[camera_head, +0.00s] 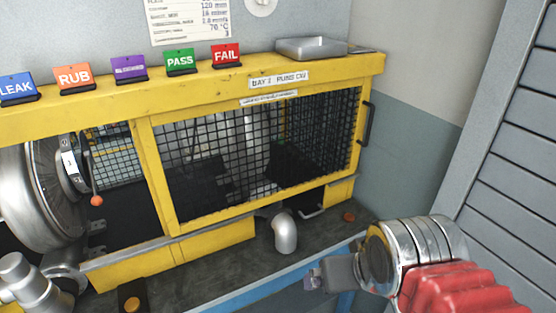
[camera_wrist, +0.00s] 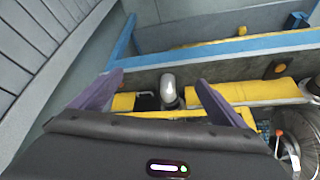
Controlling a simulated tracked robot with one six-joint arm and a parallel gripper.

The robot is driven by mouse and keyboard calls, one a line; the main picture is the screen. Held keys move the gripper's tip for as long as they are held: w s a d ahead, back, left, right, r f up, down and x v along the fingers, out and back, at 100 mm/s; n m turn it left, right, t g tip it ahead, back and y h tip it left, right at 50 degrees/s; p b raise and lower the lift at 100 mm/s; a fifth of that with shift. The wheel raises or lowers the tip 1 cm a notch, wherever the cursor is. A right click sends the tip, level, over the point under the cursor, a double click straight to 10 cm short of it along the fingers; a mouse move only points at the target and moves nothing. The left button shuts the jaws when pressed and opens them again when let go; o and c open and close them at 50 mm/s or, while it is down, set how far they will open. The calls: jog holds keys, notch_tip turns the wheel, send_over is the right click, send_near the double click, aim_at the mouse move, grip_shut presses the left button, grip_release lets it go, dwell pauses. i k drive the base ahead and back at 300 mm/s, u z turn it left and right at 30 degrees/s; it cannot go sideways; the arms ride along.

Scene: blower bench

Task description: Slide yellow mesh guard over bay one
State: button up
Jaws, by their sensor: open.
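The yellow-framed mesh guard (camera_head: 255,148) spans the right part of the yellow bench housing in the head view. Its black handle (camera_head: 367,122) is at its right end. A white label (camera_head: 278,80) above it appears to begin "BAY 1". The left opening (camera_head: 128,205) has no guard across its front, and a round metal blower (camera_head: 45,190) stands at its left. My gripper (camera_head: 318,275) is at the lower right, in front of the bench and apart from the guard. In the wrist view my gripper (camera_wrist: 160,82) has its purple fingers spread with nothing held.
Coloured signs, including the FAIL sign (camera_head: 226,56), and a metal tray (camera_head: 311,47) stand on the housing top. A metal elbow pipe (camera_head: 285,234) sticks out below the guard. A blue rail (camera_head: 270,291) edges the bench. A slatted grey panel (camera_head: 510,130) stands at right.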

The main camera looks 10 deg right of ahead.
aim_at(144, 126)
jog(key=z, duration=0.05)
jog(key=k, duration=0.5)
jog(key=z, duration=0.5)
jog(key=i, duration=0.95)
jog(key=u, duration=1.5)
